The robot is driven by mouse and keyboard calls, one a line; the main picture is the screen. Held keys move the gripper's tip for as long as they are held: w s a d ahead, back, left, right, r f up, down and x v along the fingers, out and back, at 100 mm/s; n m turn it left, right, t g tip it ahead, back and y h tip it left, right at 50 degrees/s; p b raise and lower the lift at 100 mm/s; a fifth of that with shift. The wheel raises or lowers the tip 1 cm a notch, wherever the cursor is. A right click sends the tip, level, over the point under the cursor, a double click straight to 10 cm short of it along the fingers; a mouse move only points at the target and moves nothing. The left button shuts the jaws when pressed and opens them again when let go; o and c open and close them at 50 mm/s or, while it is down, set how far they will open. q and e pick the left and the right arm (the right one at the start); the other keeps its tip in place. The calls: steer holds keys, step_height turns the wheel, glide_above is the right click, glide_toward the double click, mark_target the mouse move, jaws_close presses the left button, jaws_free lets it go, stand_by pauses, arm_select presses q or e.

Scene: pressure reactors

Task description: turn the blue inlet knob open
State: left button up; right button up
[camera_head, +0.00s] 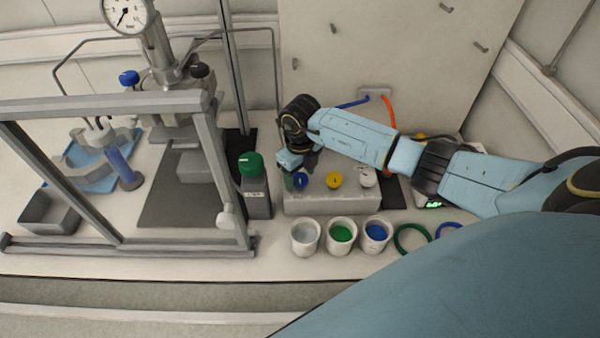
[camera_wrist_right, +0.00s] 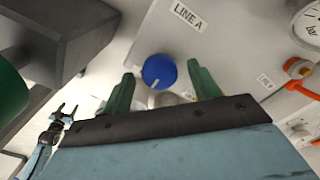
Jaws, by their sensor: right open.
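The blue knob (camera_wrist_right: 159,71) shows in the right wrist view with a pale pointer mark on its lower part, on a light grey panel below a "LINE A" label. In the head view it is the blue knob (camera_head: 301,180) at the left of the grey box. My right gripper (camera_wrist_right: 160,83) is open, with its green fingers on either side of the knob in that view; I cannot tell whether they touch it. In the head view the right gripper (camera_head: 292,163) is by the knob. A small light-blue gripper, apparently my left (camera_wrist_right: 67,112), shows at the wrist view's lower left, its fingers apart.
Several cups, including a blue-filled one (camera_head: 376,236), stand in front. A metal frame (camera_head: 215,160) surrounds the reactor.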

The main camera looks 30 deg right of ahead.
steer(key=shift+c, duration=0.5)
steer(key=c, duration=0.9)
arm_select(q)
steer(key=shift+s+f, duration=0.1)
steer(key=shift+s, duration=0.6)
arm_select(e)
steer(key=shift+o, duration=0.2)
